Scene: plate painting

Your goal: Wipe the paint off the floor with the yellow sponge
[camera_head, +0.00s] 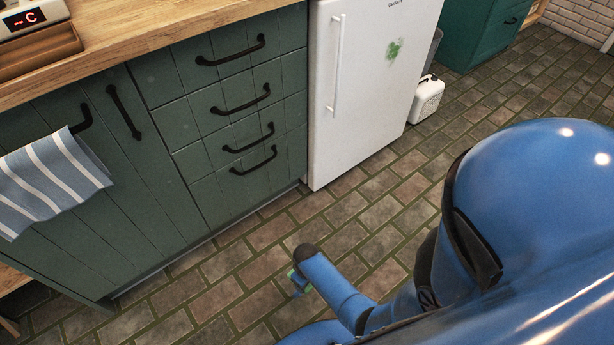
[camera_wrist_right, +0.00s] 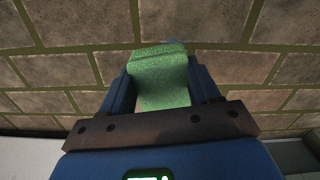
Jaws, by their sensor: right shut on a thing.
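A green, sponge-like block (camera_wrist_right: 160,72) sits between the two blue fingers of my right gripper (camera_wrist_right: 163,85) in the right wrist view. Its visible faces look green, not yellow. The gripper is shut on it. In the head view, my right gripper (camera_head: 298,284) is low over the brick floor (camera_head: 262,268), in front of the drawers, with a bit of green at its tip. I cannot tell whether the block touches the floor. I see no clear paint patch on the visible floor; my arm hides part of it. My left gripper is not in view.
Green cabinets (camera_head: 150,200) with dark handles and a hanging striped towel (camera_head: 50,182) stand at left. A white fridge (camera_head: 365,95) bears a green smear (camera_head: 394,50). A white canister (camera_head: 427,98) stands beside the fridge. The floor at upper right is clear.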

